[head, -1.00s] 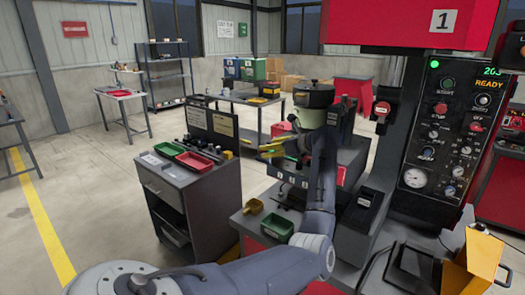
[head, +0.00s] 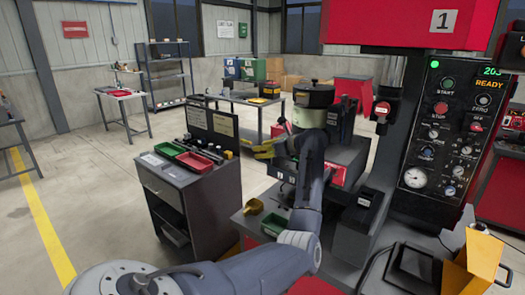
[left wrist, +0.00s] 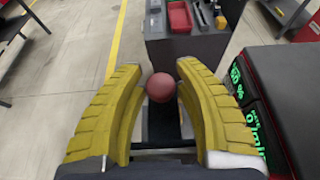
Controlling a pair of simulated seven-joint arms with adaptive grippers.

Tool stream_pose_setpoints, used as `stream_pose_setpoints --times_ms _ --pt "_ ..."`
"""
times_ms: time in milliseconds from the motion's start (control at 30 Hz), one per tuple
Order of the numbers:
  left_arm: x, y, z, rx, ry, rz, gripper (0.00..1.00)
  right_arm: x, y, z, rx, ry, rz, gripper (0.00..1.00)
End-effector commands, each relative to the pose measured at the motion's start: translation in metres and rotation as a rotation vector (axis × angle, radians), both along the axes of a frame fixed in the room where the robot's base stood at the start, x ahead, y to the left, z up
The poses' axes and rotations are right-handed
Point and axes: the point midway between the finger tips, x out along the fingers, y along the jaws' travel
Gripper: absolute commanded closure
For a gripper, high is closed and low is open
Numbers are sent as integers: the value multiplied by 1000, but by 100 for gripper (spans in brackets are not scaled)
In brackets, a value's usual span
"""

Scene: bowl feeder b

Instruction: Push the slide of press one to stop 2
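Press one carries a white plate marked 1 (head: 444,20) on its red head, with a control panel (head: 440,130) below reading READY. My left gripper (head: 260,149) has yellow ribbed fingers and points left, toward the dark cabinet. In the left wrist view its fingers (left wrist: 160,68) stand apart. A dull red ball (left wrist: 160,87), perhaps a knob, shows between them near the tips. I cannot tell whether the fingers touch it; its mounting is hidden. The slide and its stops cannot be made out behind my arm. My right gripper is not seen.
The grey cabinet (head: 164,192) at left holds a red tray (head: 195,161) and a green tray. A yellow bin (head: 253,206) and a green bin (head: 274,225) sit by the press base. A yellow chute (head: 480,255) stands at lower right. Open floor lies far left.

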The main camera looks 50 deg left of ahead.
Motion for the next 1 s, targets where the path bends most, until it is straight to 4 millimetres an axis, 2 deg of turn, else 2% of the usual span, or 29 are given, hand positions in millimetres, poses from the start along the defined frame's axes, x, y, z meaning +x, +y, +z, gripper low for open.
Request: stream_pose_setpoints --times_ms 33,267,733,867,1000 --pt "0 0 0 0 0 0 75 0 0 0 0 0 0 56" --pt "0 0 0 0 0 0 100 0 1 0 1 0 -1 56" --pt "1 -4 5 9 -2 -2 100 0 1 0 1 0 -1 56" --pt "5 -19 6 8 -4 -3 100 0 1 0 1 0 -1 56" --pt "10 -47 7 10 -5 -4 100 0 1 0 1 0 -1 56"
